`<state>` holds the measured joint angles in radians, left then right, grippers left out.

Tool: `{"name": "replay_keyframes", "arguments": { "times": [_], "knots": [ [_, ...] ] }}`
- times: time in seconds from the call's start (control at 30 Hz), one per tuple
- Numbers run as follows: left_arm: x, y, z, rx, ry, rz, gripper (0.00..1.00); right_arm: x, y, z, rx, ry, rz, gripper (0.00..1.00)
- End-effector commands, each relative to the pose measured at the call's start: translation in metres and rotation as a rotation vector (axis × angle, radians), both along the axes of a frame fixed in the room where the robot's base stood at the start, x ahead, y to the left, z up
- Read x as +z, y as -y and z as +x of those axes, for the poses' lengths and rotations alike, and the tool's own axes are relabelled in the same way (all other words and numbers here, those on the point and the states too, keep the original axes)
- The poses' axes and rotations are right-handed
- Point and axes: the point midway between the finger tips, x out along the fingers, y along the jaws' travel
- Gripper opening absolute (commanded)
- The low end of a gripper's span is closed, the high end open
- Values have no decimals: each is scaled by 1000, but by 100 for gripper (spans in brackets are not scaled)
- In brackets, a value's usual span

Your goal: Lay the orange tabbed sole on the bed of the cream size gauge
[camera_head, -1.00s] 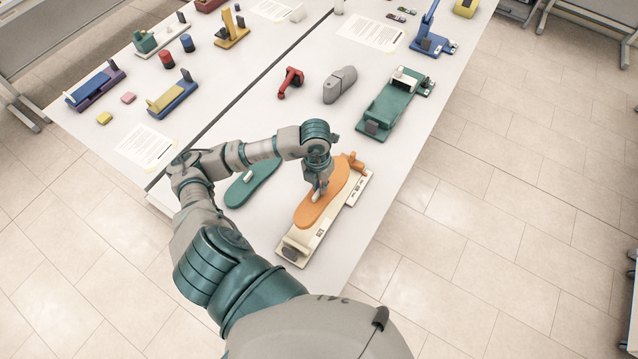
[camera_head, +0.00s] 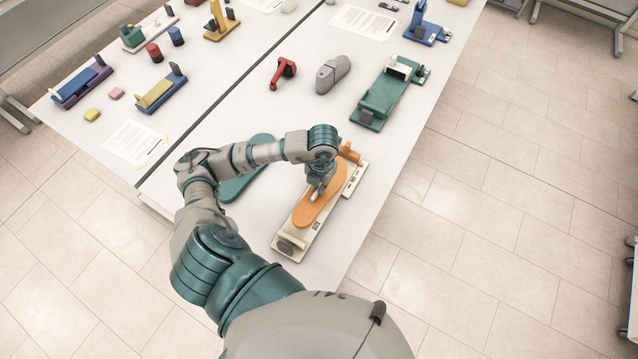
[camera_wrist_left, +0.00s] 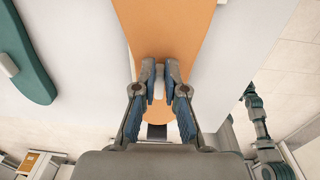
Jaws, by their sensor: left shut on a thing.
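The orange tabbed sole (camera_head: 309,213) lies along the cream size gauge (camera_head: 284,254) in the head view, over its bed. My left gripper (camera_head: 316,191) points down at the middle of the sole and is shut on the sole's small pale grip, seen between the fingers in the left wrist view (camera_wrist_left: 159,83). Whether the sole touches the bed cannot be told. My right arm (camera_wrist_left: 257,116) shows small in the left wrist view, with its jaws unclear.
A teal sole (camera_head: 240,185) lies left of the gauge, partly behind my arm. A teal gauge (camera_head: 385,98), a grey shoe-like form (camera_head: 333,73) and a red tool (camera_head: 283,72) stand farther back. The table's right edge runs close beside the cream gauge.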

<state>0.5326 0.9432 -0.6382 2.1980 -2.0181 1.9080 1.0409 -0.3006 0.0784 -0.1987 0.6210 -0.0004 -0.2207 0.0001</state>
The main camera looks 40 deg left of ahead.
Motion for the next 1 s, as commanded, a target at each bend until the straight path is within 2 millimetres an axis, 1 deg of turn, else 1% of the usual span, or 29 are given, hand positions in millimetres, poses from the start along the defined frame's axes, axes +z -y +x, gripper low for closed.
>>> {"name": "replay_keyframes", "arguments": {
  "times": [0.03,0.13,0.67,1.0],
  "knots": [
    [-3,0,0,0,1,0,0,-3,0,0,0,0,0,42],
    [-5,0,0,0,1,0,0,-5,0,0,0,0,0,42],
    [-5,0,0,0,1,0,0,-4,0,0,2,0,0,42],
    [-5,1,-1,1,5,-24,0,-9,2,-1,3,-1,-1,42]
  ]
}}
